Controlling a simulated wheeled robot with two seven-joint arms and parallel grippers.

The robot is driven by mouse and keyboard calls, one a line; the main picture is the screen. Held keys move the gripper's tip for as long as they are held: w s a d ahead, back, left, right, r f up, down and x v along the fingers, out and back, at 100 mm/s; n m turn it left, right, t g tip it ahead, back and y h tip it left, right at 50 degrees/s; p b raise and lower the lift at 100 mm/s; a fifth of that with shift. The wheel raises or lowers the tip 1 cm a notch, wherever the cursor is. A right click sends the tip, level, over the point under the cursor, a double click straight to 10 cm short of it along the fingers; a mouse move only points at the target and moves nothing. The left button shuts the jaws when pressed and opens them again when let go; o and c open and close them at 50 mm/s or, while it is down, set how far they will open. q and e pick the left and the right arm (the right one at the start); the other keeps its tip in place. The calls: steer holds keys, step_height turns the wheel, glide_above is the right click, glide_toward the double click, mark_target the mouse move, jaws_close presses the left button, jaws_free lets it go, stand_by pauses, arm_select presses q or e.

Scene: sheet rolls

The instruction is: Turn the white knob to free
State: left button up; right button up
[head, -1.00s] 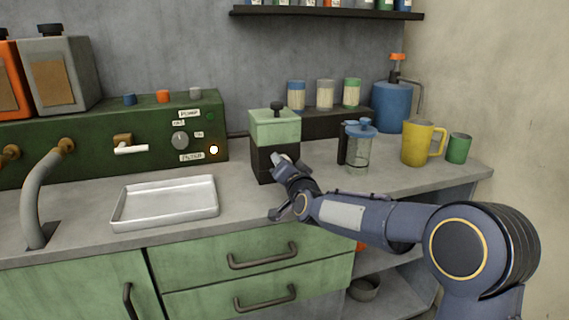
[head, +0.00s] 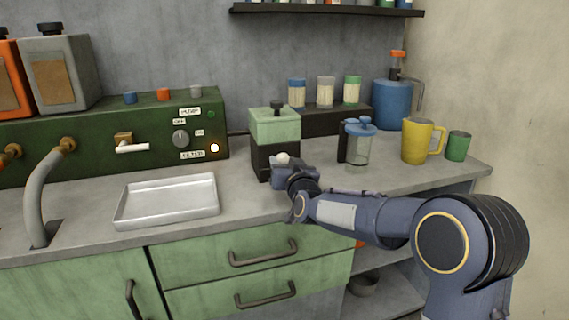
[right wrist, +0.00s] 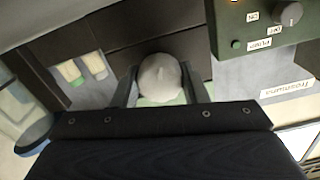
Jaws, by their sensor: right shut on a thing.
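The white knob (head: 283,158) is on the front of a box with a pale green top and a black lower part (head: 274,128). My right gripper (head: 287,170) is at the box's front, shut on the white knob. In the right wrist view the rounded knob (right wrist: 160,78) sits between the two dark fingers (right wrist: 160,92), with green behind it. I cannot read any mark on the knob that tells its setting. My left gripper is out of view.
A dark green panel (head: 70,155) with a grey dial (head: 180,139) and a lit lamp stands left of the box. A metal tray (head: 168,224) lies in front of it. A clear jar (head: 358,150), yellow mug (head: 417,140) and green cup (head: 458,146) stand to the right.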

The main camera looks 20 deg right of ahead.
steer(key=shift+f, duration=0.1)
steer(key=o, duration=1)
steer(key=shift+c, duration=0.2)
steer(key=s, duration=0.7)
steer(key=shift+s+d+p, duration=0.1)
steer(key=shift+s+p, duration=0.2)
steer(key=shift+s, duration=0.05)
steer(key=shift+s, duration=0.1)
steer(key=s+f+g+y, duration=0.1)
steer(key=s+f+g, duration=0.35)
steer(key=s, duration=0.85)
steer(key=s+f+g+y, duration=0.1)
steer(key=s+f+g, duration=0.35)
steer(key=s, duration=0.75)
steer(key=s+f+g+y, duration=0.1)
steer(key=s+f+g, duration=0.3)
steer(key=s, duration=0.9)
step_height(320, 180, up, 25)
steer(key=p, duration=2.5)
steer(key=shift+w+d+t+p, duration=0.2)
steer(key=shift+d+t+p, duration=0.05)
steer(key=shift+t+p, duration=0.1)
